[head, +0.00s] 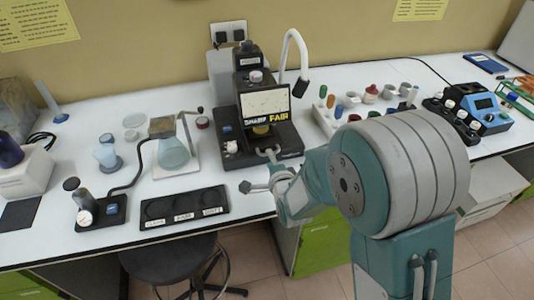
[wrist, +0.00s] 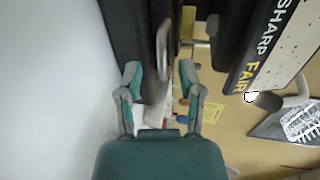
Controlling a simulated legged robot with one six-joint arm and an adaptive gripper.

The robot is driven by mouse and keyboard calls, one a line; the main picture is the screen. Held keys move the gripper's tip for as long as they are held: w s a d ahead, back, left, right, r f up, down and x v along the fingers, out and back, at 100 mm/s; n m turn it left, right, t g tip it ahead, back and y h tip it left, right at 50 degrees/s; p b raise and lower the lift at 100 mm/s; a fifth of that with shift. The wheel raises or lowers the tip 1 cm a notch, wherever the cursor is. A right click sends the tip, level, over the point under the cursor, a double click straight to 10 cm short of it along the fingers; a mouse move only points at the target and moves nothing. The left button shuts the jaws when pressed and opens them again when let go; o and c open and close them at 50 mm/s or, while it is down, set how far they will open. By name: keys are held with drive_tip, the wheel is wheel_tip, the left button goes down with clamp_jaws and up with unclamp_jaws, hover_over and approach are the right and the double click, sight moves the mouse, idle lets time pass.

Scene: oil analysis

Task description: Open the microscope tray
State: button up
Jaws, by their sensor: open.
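The microscope (head: 245,90) is a dark instrument with a small screen reading "SHARP" and "FAIR", standing at the back middle of the bench. The screen panel also shows in the wrist view (wrist: 265,45), at the right. In the wrist view the handle (wrist: 162,48) is a curved metal bar between the lines of my fingers. My gripper (wrist: 160,78) is open around or just short of it; contact cannot be told. The tray looks closed.
A dark three-place holder (head: 183,207) lies left of my gripper. A flask on a stand (head: 173,150) is behind it. A rack with colored items (head: 355,105) and a blue device (head: 470,108) stand to the right. A stool (head: 175,260) is below the bench edge.

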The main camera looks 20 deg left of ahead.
drive_tip(key=x, duration=0.3)
drive_tip(key=shift+w+d, duration=0.25)
drive_tip(key=shift+d, duration=0.05)
drive_tip(key=shift+w+a, duration=0.2)
drive_tip(key=shift+a, duration=0.15)
clamp_jaws()
drive_tip(key=shift+f, duration=0.1)
